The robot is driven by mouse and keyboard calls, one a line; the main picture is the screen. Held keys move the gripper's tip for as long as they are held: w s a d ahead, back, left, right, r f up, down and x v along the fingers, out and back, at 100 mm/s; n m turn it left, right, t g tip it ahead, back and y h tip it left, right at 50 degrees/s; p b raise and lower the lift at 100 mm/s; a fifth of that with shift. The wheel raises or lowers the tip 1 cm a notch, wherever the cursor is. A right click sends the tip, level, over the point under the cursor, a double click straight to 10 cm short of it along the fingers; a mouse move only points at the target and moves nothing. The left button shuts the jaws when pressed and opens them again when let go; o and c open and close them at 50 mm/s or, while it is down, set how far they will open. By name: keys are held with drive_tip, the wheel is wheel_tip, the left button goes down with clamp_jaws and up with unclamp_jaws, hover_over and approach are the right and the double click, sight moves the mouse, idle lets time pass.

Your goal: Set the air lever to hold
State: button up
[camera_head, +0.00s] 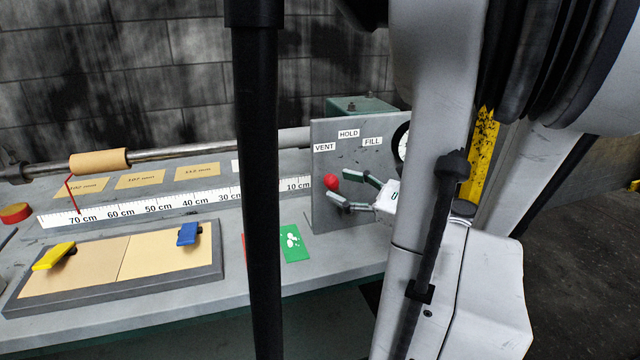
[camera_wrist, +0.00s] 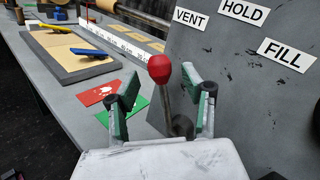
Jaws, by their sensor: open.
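The air lever has a red ball knob (camera_wrist: 160,68) on a thin metal shaft (camera_wrist: 169,104). In the wrist view it leans up and left, toward the VENT label (camera_wrist: 190,17) rather than HOLD (camera_wrist: 242,12) or FILL (camera_wrist: 287,54). In the head view the knob (camera_head: 331,181) is below VENT (camera_head: 324,147). My gripper (camera_wrist: 161,84) is open, one green-padded finger on each side of the lever with gaps visible. In the head view my gripper (camera_head: 340,187) points left at the knob. The lever's shaft is hard to make out there.
The grey lever panel (camera_head: 350,140) stands upright on the bench's right end. A ruler strip (camera_head: 160,206), a framed board (camera_head: 120,262) with yellow and blue clamps, and red and green cards (camera_wrist: 98,92) lie left. A roller bar (camera_head: 200,150) runs behind.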

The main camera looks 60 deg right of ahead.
sight(332, 183)
drive_tip(key=shift+w, duration=1.75)
clamp_jaws()
drive_tip(key=shift+d, duration=0.1)
